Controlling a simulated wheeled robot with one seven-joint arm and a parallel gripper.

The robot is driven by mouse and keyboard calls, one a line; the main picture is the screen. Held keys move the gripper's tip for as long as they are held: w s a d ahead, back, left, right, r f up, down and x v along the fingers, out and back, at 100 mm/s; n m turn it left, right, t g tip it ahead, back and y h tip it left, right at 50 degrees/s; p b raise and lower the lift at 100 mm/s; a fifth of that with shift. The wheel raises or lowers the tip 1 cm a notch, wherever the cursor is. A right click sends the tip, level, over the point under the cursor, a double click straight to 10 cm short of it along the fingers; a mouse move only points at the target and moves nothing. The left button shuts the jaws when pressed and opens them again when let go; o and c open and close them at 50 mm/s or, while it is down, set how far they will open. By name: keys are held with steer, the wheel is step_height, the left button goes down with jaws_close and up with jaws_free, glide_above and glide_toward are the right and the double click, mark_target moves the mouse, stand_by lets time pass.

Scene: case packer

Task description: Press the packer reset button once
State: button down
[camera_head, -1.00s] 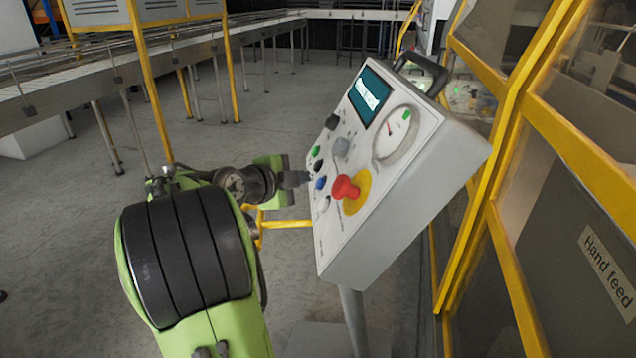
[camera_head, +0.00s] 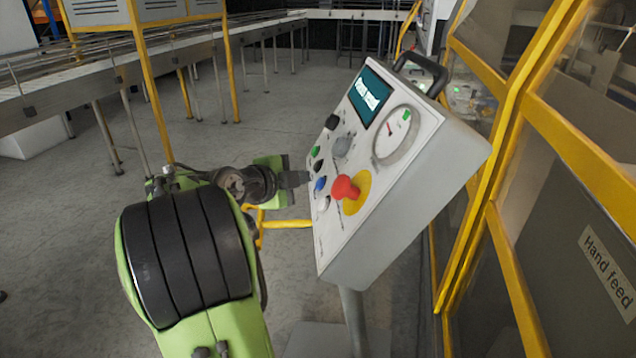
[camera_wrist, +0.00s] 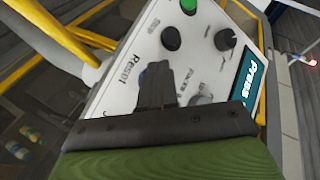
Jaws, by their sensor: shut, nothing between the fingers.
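The grey control panel (camera_head: 372,245) stands on a post and has several buttons on its tilted face. A blue button (camera_head: 320,183) sits on its left side, between a black button and a white one. My gripper (camera_head: 306,178) is shut and empty, its fingertips right beside the blue button. In the wrist view, the shut fingers (camera_wrist: 157,72) point at the panel face, next to a printed label that looks like "Reset" (camera_wrist: 140,55). The fingers hide most of the blue button there, so I cannot tell whether they touch it.
A red mushroom knob (camera_head: 345,188) on a yellow disc sticks out close to the right of my fingertips. The panel also carries a green button (camera_head: 315,152), a gauge (camera_head: 396,135) and a screen (camera_head: 369,95). A yellow-framed guard (camera_head: 475,225) stands at the right.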

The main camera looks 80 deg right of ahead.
steer(key=shift+s+f+b, duration=0.1)
steer(key=shift+f+b, duration=0.05)
steer(key=shift+b, duration=0.15)
steer(key=shift+s+d+f+b, duration=0.15)
steer(key=shift+s+b, duration=0.15)
steer(key=shift+b, duration=0.15)
steer(key=shift+s+f+b, duration=0.15)
steer(key=shift+s+b, duration=0.15)
steer(key=shift+b, duration=0.2)
stand_by(0.4)
stand_by(0.4)
steer(key=shift+w+r, duration=0.45)
steer(key=shift+w, duration=0.2)
steer(key=shift+w+a+r+p, duration=0.2)
steer(key=shift+w+r+p, duration=0.15)
steer(key=shift+w, duration=0.35)
steer(key=shift+w+a+r+p, duration=0.25)
steer(key=shift+w+r, duration=0.25)
steer(key=shift+w, duration=0.25)
steer(key=shift+w+a+r+p, duration=0.2)
steer(key=shift+w+r+p, duration=0.15)
steer(key=shift+w, duration=0.35)
